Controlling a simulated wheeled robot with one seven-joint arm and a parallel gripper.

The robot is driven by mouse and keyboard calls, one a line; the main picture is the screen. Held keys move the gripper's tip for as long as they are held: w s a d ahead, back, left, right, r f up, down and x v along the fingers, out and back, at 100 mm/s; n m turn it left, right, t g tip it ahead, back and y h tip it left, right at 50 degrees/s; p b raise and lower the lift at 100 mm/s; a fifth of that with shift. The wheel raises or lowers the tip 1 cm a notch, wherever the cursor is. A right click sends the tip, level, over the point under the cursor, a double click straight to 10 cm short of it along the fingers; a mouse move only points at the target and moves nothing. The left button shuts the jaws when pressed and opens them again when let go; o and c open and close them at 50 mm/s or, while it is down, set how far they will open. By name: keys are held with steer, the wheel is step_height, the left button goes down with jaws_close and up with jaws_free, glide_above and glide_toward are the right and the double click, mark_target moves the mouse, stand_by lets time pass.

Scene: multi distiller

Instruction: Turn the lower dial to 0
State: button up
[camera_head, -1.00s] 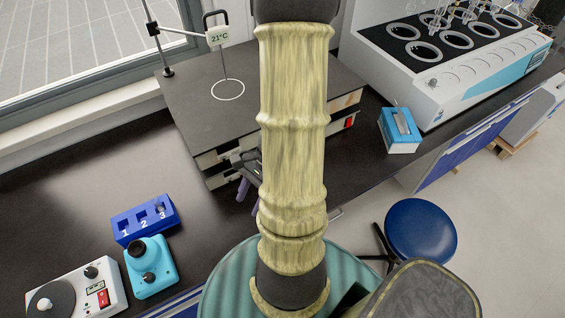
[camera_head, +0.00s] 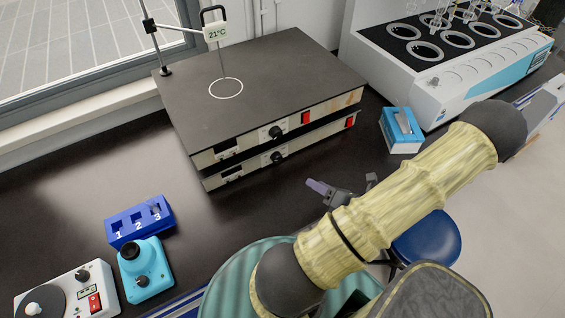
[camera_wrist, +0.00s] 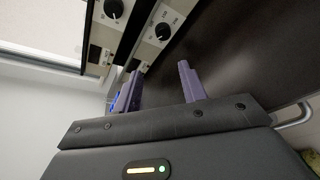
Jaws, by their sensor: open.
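My gripper (camera_head: 345,183) is open and empty, with purple fingers, in front of and to the right of the dials. In the wrist view the gap between my fingers (camera_wrist: 160,72) is below the lower dial, apart from it.
A red switch (camera_head: 350,123) is right of the lower dial. A blue box (camera_head: 400,140) stands to the right. A blue numbered block (camera_head: 139,224), a turquoise device (camera_head: 147,272) and a white device (camera_head: 70,292) are at the left. Bare bench lies before the stack.

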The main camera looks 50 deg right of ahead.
mark_target(279, 159)
steer(key=shift+s+d+f+m+h, duration=0.2)
steer(key=shift+d+m+h, duration=0.1)
steer(key=shift+m, duration=0.1)
steer(key=shift+a, duration=0.1)
steer(key=p+x, duration=0.1)
steer(key=x, duration=1.6)
steer(key=shift+w, duration=0.2)
steer(key=c, duration=0.7)
